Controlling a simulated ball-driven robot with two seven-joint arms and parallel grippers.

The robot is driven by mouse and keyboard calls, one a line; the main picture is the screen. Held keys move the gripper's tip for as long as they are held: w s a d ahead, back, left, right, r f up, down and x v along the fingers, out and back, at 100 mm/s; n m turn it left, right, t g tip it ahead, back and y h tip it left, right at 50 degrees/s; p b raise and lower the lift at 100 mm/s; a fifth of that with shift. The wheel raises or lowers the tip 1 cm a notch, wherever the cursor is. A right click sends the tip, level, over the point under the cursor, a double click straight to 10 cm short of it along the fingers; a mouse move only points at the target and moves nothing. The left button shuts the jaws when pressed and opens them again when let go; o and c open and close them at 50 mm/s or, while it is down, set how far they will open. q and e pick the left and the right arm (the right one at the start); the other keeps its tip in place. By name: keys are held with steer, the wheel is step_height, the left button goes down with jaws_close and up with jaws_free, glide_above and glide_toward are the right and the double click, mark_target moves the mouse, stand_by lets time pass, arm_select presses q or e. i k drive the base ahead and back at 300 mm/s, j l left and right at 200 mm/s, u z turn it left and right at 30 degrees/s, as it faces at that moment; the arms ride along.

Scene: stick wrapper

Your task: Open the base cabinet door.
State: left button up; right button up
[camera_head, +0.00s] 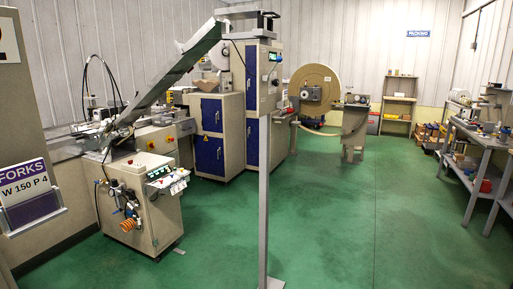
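A beige machine cabinet (229,143) stands left of the picture's middle, with dark blue doors on its front. An upper blue door (211,115) and a lower blue door (210,155) look shut. A taller cabinet beside it has a narrow blue door (252,141), also seemingly shut and partly hidden by a grey post. Which of these is the base cabinet I cannot tell. Handles are too small to make out. Neither of my grippers is in view.
The grey post (264,200) rises from the floor nearby. A beige machine (140,205) with hoses stands at left, under a sloping chute (178,70). A large reel (315,88) stands behind. Workbenches (478,135) line the right. Green floor (370,210) is clear at centre right.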

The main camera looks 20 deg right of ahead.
mark_target(252, 124)
steer(key=i+l+z, duration=0.6)
steer(key=i+l, duration=0.15)
steer(key=i+l+z, duration=0.45)
steer(key=i+z, duration=0.15)
steer(key=i, duration=0.25)
steer(key=i+l+z, duration=0.1)
steer(key=i+z, duration=0.25)
steer(key=i+u, duration=0.15)
steer(key=i, duration=0.45)
steer(key=i+u, duration=0.1)
steer(key=i, duration=0.5)
steer(key=i+l+u, duration=0.15)
steer(key=i, duration=0.45)
steer(key=i+l+u, duration=0.1)
steer(key=i+l, duration=0.15)
steer(key=i, duration=0.35)
steer(key=i+j+u, duration=0.4)
steer(key=i, duration=0.45)
steer(key=i+u, duration=0.45)
steer(key=i, duration=0.35)
steer(key=i+l+u, duration=0.4)
steer(key=i, duration=0.45)
